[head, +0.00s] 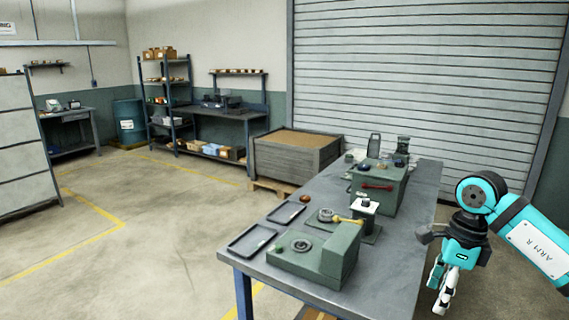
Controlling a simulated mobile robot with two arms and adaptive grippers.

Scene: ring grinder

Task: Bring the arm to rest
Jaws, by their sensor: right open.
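My right gripper (442,290) is in the head view at the right, past the right edge of the workbench (392,262). It points downward, with its fingers apart and nothing seen between them. The teal right arm (525,240) comes in from the right edge of the picture. The left gripper is not in the picture.
The bench holds a green grinder block (310,255), a second green machine box (382,185), a small stand (366,215) and two dark trays (252,239). A wooden crate (297,155) stands behind. The floor at left is clear.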

